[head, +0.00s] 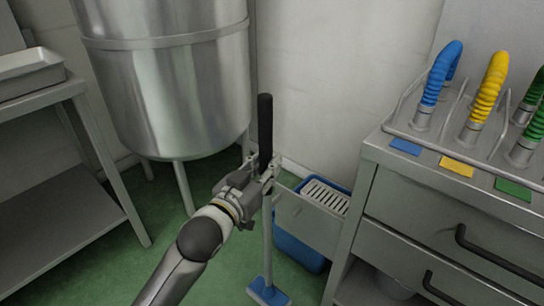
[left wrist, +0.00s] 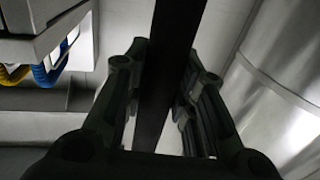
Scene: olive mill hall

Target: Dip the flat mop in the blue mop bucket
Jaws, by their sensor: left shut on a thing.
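The flat mop (head: 266,240) stands about upright, with a black grip at the top, a grey pole and a blue flat head low down near the floor. My left gripper (head: 262,172) is shut on the mop's black grip. In the left wrist view the dark grip (left wrist: 168,85) runs between the two fingers. The blue mop bucket (head: 296,247) stands on the floor right of the pole, partly hidden by a grey panel and the cabinet. A light slotted insert (head: 326,195) sits in its top. The mop head is in front of the bucket, outside it; whether it touches the floor is unclear. My right gripper is out of view.
A steel cabinet (head: 395,215) with drawers stands close on the right, with blue, yellow and green hoses on top. A large steel tank (head: 165,85) on legs is behind left. A steel table (head: 55,215) is at left. Green floor is open between them.

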